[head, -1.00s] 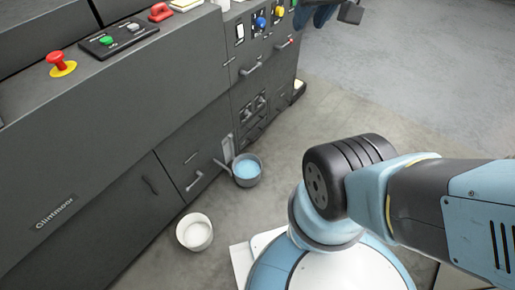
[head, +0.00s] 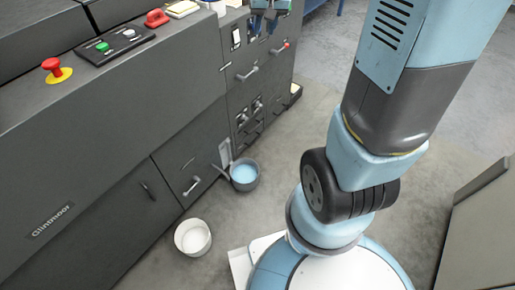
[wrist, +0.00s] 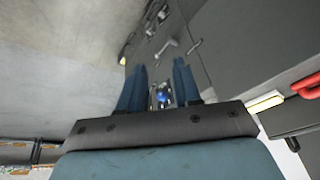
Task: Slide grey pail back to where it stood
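The grey pail (head: 246,186) stands on the floor close to the dark machine front, with light blue contents showing in its open top. A short bar sticks out at its upper left; I cannot tell whether it belongs to the pail. My gripper (head: 269,12) is at the top edge of the head view, up by the control panel, far above the pail. In the wrist view my gripper's two blue fingers (wrist: 160,82) stand apart, and a blue knob shows in the gap between them. Nothing is held. The pail cannot be made out in the wrist view.
A white pail (head: 193,240) stands on the floor nearer, at the lower left. The machine (head: 95,185) runs along the left, with handles protruding. A beige panel (head: 480,235) stands at right. Floor right of the grey pail is bare up to my base.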

